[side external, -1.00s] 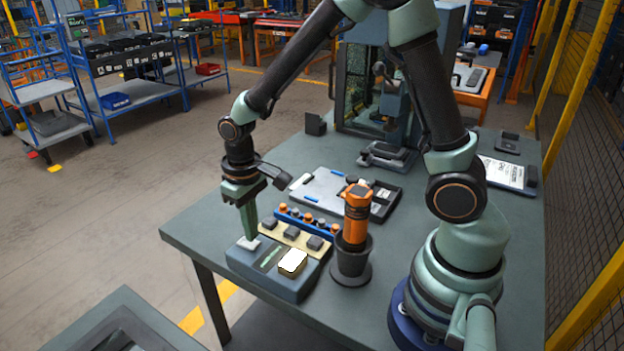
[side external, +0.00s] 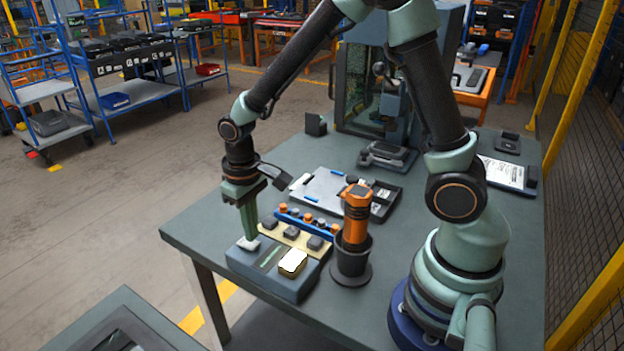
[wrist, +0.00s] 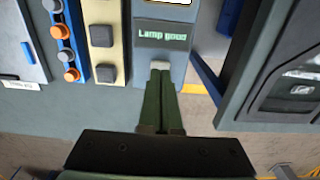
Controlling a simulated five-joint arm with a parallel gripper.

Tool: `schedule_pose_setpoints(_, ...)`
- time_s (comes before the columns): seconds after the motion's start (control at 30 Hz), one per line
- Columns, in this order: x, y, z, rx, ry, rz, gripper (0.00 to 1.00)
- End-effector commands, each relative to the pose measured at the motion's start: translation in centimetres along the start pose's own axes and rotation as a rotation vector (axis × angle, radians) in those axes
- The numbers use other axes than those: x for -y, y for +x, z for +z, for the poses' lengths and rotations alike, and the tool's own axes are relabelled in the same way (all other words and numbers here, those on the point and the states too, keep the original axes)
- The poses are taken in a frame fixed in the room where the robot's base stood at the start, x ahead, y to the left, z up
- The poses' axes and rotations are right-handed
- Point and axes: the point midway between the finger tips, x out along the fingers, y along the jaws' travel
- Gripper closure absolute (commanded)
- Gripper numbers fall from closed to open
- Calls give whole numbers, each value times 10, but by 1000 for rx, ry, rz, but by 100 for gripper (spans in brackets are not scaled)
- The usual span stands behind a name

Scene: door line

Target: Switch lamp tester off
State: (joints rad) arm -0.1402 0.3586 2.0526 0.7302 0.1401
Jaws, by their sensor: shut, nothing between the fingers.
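The lamp tester (side external: 268,281) is a blue-grey box at the front left of the table. A lit, cream-white lamp block (side external: 292,262) sits at its right end. In the wrist view its display (wrist: 163,36) reads "Lamp good". A small pale switch (wrist: 160,65) is on the tester's near end; it also shows in the side view (side external: 246,244). My gripper (side external: 250,235) points down with its green fingers shut and empty. Its tips are at the switch and seem to touch it; they partly hide it. In the wrist view the fingertips (wrist: 160,76) meet the switch's near edge.
A beige strip with dark square buttons (side external: 295,236) and a blue rail of orange and grey knobs (side external: 307,223) lie behind the tester. An orange-and-black tool (side external: 355,217) stands upright in a dark holder right of it. The table's left edge is close.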

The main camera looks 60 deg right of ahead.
Motion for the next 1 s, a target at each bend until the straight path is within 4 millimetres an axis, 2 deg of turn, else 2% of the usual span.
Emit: schedule_pose_setpoints(1.0, 0, 14, 0, 1, 0, 0, 100)
